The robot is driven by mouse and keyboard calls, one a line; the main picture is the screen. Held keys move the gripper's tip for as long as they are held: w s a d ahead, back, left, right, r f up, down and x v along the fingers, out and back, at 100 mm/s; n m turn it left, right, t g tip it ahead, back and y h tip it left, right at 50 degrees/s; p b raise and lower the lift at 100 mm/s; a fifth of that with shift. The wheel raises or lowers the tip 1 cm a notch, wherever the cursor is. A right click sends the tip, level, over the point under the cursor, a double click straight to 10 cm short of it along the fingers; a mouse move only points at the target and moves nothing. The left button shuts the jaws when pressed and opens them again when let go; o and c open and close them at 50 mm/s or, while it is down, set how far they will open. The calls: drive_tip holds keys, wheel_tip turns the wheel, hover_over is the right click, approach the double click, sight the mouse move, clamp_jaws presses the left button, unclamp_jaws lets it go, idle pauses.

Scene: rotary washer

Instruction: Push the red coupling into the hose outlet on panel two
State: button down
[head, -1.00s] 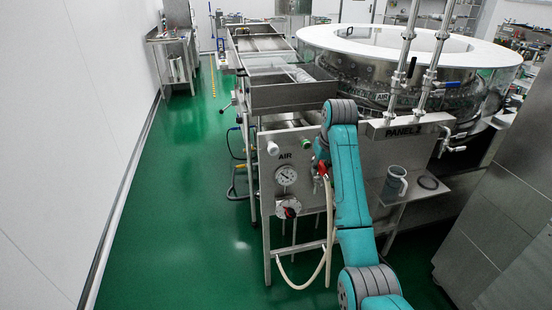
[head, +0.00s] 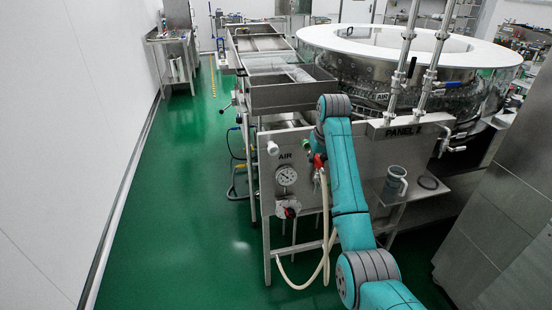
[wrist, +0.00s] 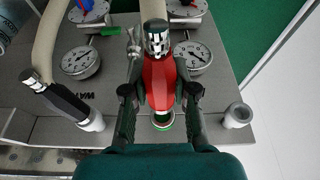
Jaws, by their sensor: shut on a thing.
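The red coupling (wrist: 161,82) has a silver end and a pale hose, and sits between the fingers of my gripper (wrist: 160,92), which is shut on it. A green-ringed outlet (wrist: 163,123) shows just below the coupling in the wrist view; whether they touch I cannot tell. In the head view the red coupling (head: 319,160) shows beside my arm, in front of the metal panel (head: 345,185). The PANEL 2 lettering (head: 405,131) is on the panel's upper right. My gripper is mostly hidden by my arm there.
Two gauges (wrist: 80,62) (wrist: 192,57) flank the coupling. A grey mug (head: 394,184) stands on a side shelf. The green floor at left is clear.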

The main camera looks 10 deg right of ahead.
drive_tip(key=shift+w, duration=1.1)
drive_tip(key=shift+w, duration=0.75)
idle(1.0)
drive_tip(key=c, duration=0.8)
unclamp_jaws()
drive_tip(key=shift+c, duration=0.2)
